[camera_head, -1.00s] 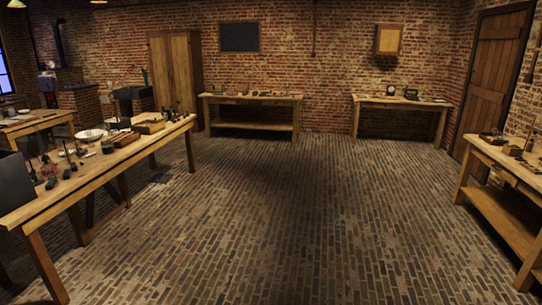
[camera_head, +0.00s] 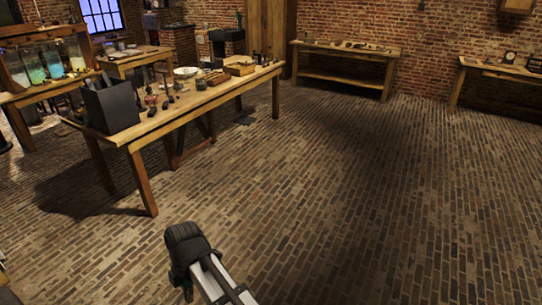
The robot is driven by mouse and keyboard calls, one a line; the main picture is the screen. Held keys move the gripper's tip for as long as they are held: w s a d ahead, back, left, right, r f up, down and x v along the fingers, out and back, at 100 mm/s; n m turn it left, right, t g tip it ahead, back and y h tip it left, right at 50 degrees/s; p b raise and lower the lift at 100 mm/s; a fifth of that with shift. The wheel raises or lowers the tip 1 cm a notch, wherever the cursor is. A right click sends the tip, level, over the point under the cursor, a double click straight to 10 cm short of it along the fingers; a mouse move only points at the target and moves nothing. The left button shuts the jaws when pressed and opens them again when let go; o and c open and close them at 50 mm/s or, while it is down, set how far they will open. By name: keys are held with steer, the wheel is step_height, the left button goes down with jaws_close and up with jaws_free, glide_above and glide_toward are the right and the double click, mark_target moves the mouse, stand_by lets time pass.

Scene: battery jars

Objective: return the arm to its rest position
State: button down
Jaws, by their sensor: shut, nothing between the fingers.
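Part of my own arm (camera_head: 215,275) shows at the bottom of the head view, left of centre. It is a dark rounded joint with a pale link running down to the right and out of the frame. It is over the brick floor, apart from the tables. I see no gripper fingers, so my gripper is out of view or hidden.
A long wooden table (camera_head: 139,140) stands at left with a dark box (camera_head: 110,108) and small items. Glass jars (camera_head: 54,60) stand behind it. Benches (camera_head: 340,52) line the back wall. The brick floor (camera_head: 370,200) at centre and right is clear.

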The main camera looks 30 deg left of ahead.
steer(key=w+d+m+t+y, duration=0.1)
steer(key=w+d+m, duration=1.5)
steer(key=w+d, duration=0.85)
steer(key=w+d+m+t, duration=0.1)
steer(key=w+d+m, duration=0.3)
steer(key=d+m, duration=1.3)
steer(key=d, duration=1.7)
steer(key=shift+w+f+t, duration=0.15)
steer(key=shift+w+t, duration=0.05)
steer(key=shift+t, duration=0.2)
steer(key=shift+a, duration=0.1)
